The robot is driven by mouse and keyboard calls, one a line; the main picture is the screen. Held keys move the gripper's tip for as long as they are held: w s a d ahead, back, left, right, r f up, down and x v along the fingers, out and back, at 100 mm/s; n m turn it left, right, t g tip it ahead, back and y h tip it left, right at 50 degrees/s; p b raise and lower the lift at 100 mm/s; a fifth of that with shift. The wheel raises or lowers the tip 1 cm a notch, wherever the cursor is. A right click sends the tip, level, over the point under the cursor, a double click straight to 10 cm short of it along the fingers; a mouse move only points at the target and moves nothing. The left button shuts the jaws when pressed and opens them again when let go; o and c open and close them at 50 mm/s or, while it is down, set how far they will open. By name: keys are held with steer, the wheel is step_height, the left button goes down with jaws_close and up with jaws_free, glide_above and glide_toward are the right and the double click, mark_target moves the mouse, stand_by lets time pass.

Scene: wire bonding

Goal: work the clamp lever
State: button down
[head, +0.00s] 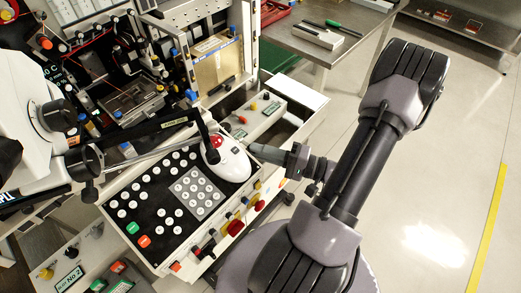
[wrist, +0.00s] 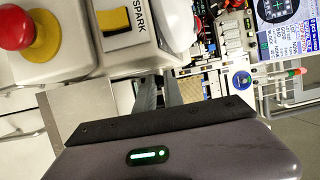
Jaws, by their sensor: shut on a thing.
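My gripper (head: 254,150) reaches in from the right, beside the white mouse-shaped control (head: 228,163) on the bonder's console. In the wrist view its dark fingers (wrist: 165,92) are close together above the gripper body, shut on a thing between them. That thing is small and mostly hidden by the fingers; I take it for the clamp lever, but its shape cannot be made out in either view.
The black key panel (head: 150,210) lies left of the gripper. In the wrist view, a red button (wrist: 17,27) on a yellow base and a yellow SPARK switch (wrist: 114,20) are close by at upper left. A steel table (head: 335,48) stands behind. Open floor is at right.

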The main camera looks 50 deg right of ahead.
steer(key=shift+f, duration=0.15)
steer(key=c, duration=1.5)
jaws_free()
steer(key=shift+o, duration=0.2)
steer(key=shift+s+d, duration=0.15)
steer(key=shift+s, duration=0.05)
steer(key=p+v, duration=0.4)
steer(key=v, duration=1.3)
steer(key=shift+p, duration=0.4)
